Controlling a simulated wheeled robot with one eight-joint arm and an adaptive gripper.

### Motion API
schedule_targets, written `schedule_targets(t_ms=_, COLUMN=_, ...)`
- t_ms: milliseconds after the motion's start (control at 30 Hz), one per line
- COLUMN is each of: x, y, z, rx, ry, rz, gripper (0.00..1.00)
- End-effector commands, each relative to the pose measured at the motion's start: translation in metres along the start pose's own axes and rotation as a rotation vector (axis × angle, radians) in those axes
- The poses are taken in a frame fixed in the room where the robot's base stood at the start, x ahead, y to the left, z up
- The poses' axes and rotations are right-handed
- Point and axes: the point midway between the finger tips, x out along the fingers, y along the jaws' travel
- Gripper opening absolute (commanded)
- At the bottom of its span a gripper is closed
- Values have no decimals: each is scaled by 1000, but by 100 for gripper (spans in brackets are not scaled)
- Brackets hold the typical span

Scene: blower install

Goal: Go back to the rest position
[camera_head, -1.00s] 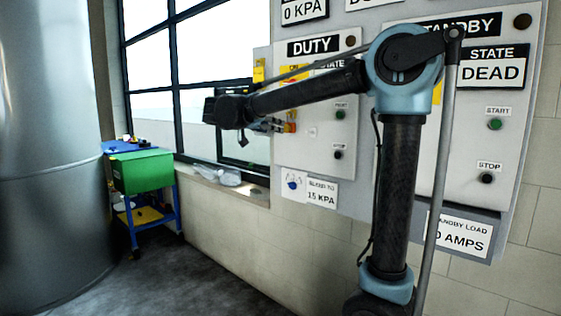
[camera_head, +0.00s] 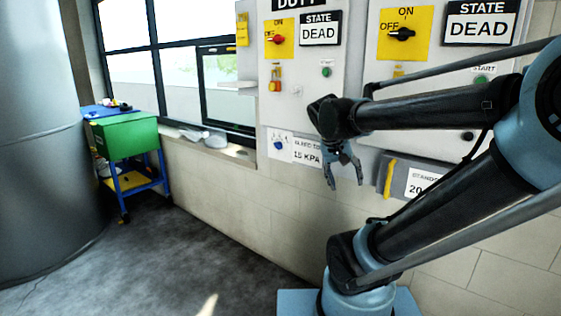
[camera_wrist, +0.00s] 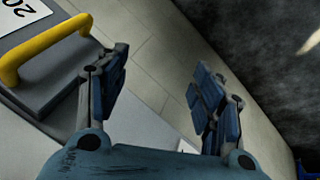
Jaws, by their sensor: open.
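My gripper (camera_head: 345,176) hangs from the wrist in front of the lower edge of the control panel in the head view, fingers pointing down. It is open and empty. The control panel (camera_head: 345,100) carries a DUTY side and a second side, both with STATE signs reading DEAD.
A grey box with a yellow handle (camera_wrist: 40,48) is close to my gripper at left in the wrist view. A green bin (camera_head: 125,137) on a blue trolley stands under the window, beside a large metal cylinder (camera_head: 40,140). The floor (camera_head: 190,255) between is clear.

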Motion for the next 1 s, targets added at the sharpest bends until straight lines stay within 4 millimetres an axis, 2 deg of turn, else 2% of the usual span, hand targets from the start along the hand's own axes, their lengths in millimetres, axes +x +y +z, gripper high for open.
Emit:
schedule_targets(t_ms=33, x=12, y=3, z=20, rx=-9, ry=-23, rz=-33, gripper=61)
schedule_targets(t_ms=200, x=45, y=-4, z=75, rx=-66, ry=-72, rz=-163, gripper=61)
schedule_targets(t_ms=400, x=72, y=-21, z=121, rx=-112, ry=-81, rz=-293, gripper=61)
schedule_targets(t_ms=600, x=82, y=-32, z=138, rx=-135, ry=-73, rz=-351, gripper=61)
schedule_targets(t_ms=1000, x=83, y=-33, z=139, rx=-138, ry=-72, rz=-356, gripper=61)
